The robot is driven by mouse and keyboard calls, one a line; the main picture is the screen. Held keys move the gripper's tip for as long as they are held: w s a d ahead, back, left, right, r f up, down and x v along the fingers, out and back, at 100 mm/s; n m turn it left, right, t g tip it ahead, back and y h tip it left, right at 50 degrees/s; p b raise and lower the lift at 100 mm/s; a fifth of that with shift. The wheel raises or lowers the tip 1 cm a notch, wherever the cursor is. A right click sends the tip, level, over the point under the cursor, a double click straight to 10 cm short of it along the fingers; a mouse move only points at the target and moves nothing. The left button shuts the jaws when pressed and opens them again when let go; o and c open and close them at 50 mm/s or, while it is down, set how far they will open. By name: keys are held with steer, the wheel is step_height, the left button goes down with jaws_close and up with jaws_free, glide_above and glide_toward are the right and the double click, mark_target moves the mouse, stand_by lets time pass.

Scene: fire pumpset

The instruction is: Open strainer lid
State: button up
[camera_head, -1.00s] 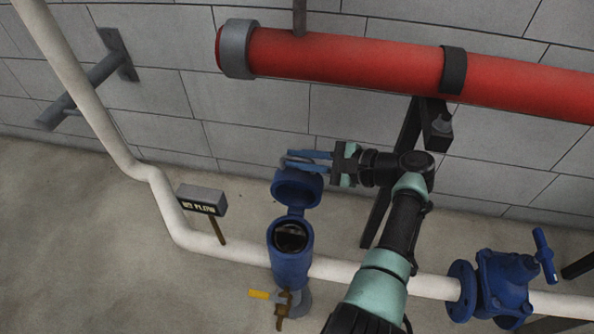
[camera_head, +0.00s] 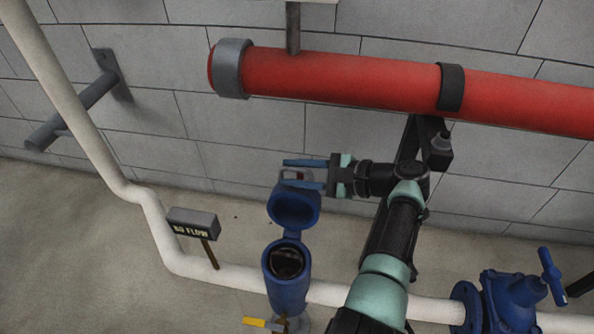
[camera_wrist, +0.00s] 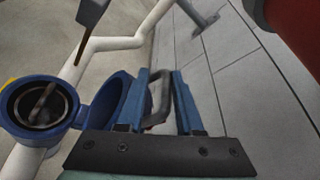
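The blue strainer (camera_head: 287,280) stands on the white pipe with its round mouth open, showing a dark inside with a bar across it. Its blue lid (camera_head: 293,208) is swung up on the hinge behind the mouth and leans back toward the wall. My gripper (camera_head: 296,174) is beside the top of the lid, its blue fingers spread apart. In the wrist view, the lid (camera_wrist: 107,102) is left of my gripper (camera_wrist: 160,80), and a grey handle loop (camera_wrist: 161,92) shows between the open fingers. I cannot tell whether a finger touches the loop or lid.
A red pipe (camera_head: 340,77) runs along the wall above my arm. A black bracket (camera_head: 433,140) hangs under it close to my wrist. A "NO FLOW" sign (camera_head: 193,224) stands left of the strainer, and a blue valve (camera_head: 510,300) is at right. A yellow-handled tap (camera_head: 256,322) is low in front.

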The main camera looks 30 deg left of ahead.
steer(key=shift+o, duration=0.6)
steer(key=shift+d, duration=0.2)
steer(key=shift+d+r, duration=0.15)
steer(key=shift+d, duration=0.15)
steer(key=p+v, duration=0.1)
steer(key=v, duration=1)
